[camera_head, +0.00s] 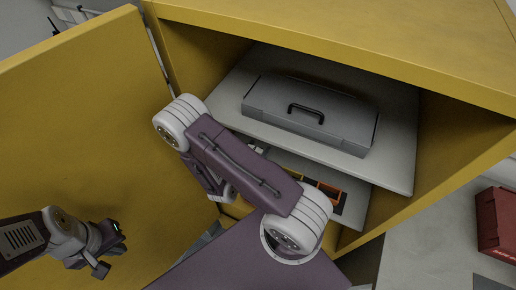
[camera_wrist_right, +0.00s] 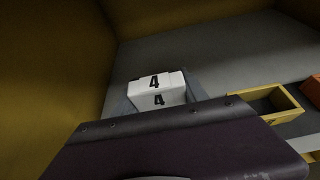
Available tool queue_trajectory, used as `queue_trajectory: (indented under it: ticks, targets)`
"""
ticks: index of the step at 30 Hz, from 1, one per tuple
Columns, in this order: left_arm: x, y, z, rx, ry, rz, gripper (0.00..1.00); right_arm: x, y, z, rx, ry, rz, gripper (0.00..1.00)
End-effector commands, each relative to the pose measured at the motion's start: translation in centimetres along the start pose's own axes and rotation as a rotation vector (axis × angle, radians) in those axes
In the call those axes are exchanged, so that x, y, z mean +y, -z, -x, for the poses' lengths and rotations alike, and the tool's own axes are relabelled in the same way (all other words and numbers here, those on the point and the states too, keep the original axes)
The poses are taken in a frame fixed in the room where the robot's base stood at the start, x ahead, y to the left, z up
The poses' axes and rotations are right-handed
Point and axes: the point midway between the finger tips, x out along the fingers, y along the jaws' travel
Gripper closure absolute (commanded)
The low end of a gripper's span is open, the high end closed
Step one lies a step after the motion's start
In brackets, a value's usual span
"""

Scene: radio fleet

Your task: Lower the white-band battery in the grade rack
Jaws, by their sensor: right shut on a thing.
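In the head view my right arm reaches into the yellow cabinet and hides that gripper and the battery. I cannot make out the grade rack in either view. My left gripper (camera_head: 102,262) hangs apart at the lower left, in front of the cabinet door; its jaw opening is unclear.
The yellow cabinet (camera_head: 340,45) has its door (camera_head: 75,120) open at the left. A grey case (camera_head: 310,112) sits on the upper shelf (camera_head: 400,150). A yellow bin (camera_wrist_right: 265,103) and an orange bin (camera_head: 325,194) stand lower down. A red box (camera_head: 497,220) is outside right.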

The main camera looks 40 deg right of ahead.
Motion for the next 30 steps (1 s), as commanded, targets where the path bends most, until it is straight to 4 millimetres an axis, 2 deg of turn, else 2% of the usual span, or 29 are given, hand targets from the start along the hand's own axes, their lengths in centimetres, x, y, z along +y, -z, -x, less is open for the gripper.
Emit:
queue_trajectory:
  ticks: [18,27,28,30]
  targets:
    - [0.0,-0.1,-1.3,0.0,0.0,0.0,1.0,0.0,1.2,-0.5,-0.001,0.0,0.0,0.96]
    - [0.0,-0.1,-1.3,0.0,0.0,0.0,1.0,0.0,1.3,-0.5,-0.001,0.0,0.0,0.96]
    - [0.0,-0.1,-1.3,0.0,0.0,0.0,1.0,0.0,1.3,-0.5,-0.001,0.0,0.0,0.47]
    - [0.0,-0.1,-1.3,0.0,0.0,0.0,1.0,0.0,1.3,-0.5,-0.001,0.0,0.0,0.27]
